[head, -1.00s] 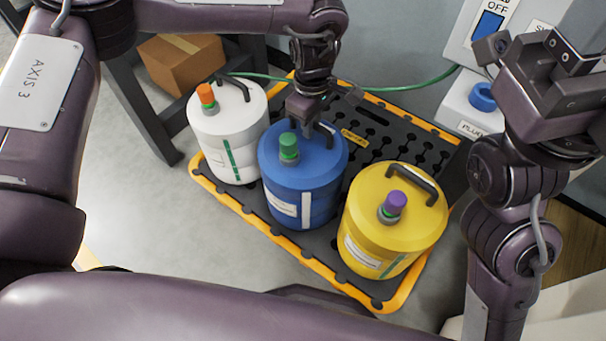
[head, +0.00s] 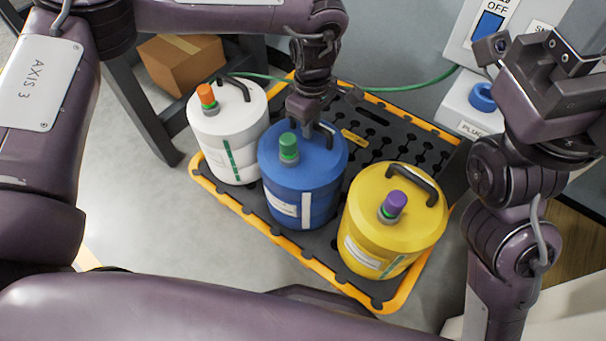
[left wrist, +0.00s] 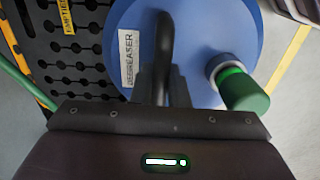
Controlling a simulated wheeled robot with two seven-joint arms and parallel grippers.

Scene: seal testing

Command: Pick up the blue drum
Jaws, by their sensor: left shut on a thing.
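The blue drum (head: 302,180) with a green cap stands upright on the black pallet with a yellow rim (head: 315,264), between a white drum and a yellow drum. My left gripper (head: 308,128) comes down from above onto the drum's black handle. In the left wrist view the fingers (left wrist: 165,85) are shut on the handle (left wrist: 163,45), beside a label reading "DEGREASER" on the blue drum's lid (left wrist: 195,30). The drum appears to rest on the pallet. My right arm shows at the right; its fingertips are not clearly seen.
The white drum (head: 230,135) with an orange cap stands close on the left. The yellow drum (head: 395,225) with a purple cap stands close on the right. A green hose (head: 420,86) runs behind. A cardboard box (head: 182,62) lies at the back left.

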